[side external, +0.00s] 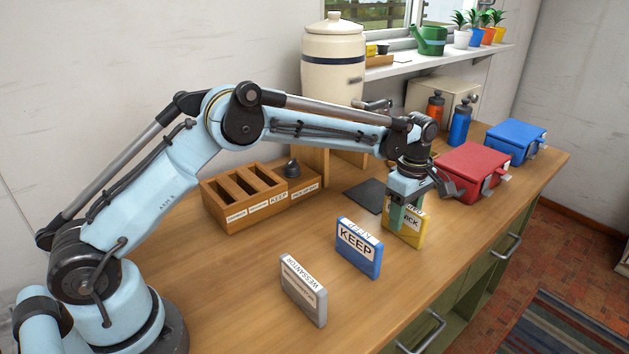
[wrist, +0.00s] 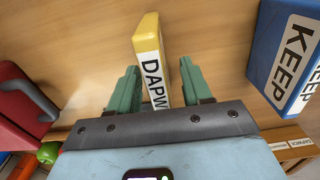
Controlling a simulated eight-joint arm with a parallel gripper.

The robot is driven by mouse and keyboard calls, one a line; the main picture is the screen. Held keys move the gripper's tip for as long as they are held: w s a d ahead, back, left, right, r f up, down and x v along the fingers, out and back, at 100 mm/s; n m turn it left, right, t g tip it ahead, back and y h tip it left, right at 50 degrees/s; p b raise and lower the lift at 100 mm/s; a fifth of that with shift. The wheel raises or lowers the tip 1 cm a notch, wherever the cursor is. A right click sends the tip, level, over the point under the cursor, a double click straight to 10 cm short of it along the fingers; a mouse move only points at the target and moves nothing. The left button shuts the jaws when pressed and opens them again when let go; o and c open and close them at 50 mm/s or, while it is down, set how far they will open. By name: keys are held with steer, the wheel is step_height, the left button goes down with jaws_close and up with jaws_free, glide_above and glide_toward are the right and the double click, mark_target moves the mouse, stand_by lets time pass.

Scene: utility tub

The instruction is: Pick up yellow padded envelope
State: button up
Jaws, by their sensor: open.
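The yellow padded envelope (side external: 408,238) stands upright on the wooden counter, at the far end of a row of three standing items. It shows as a thick yellow slab with a white label. My gripper (side external: 404,217) is right over it, with green fingers pointing down. In the wrist view the yellow padded envelope (wrist: 147,38) stands between the two open fingers of my gripper (wrist: 160,88). A gap shows on each side of it there. Its lower part is hidden behind the gripper body in the wrist view.
A blue KEEP item (side external: 358,248) and a grey labelled item (side external: 303,290) stand nearby in the row. A red box (side external: 472,172) and a blue box (side external: 516,142) sit beyond. A wooden slotted organiser (side external: 240,205) stands behind, and a dark flat pad (side external: 367,195) lies near the gripper.

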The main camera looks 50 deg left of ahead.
jaws_close()
steer(key=shift+r, duration=0.2)
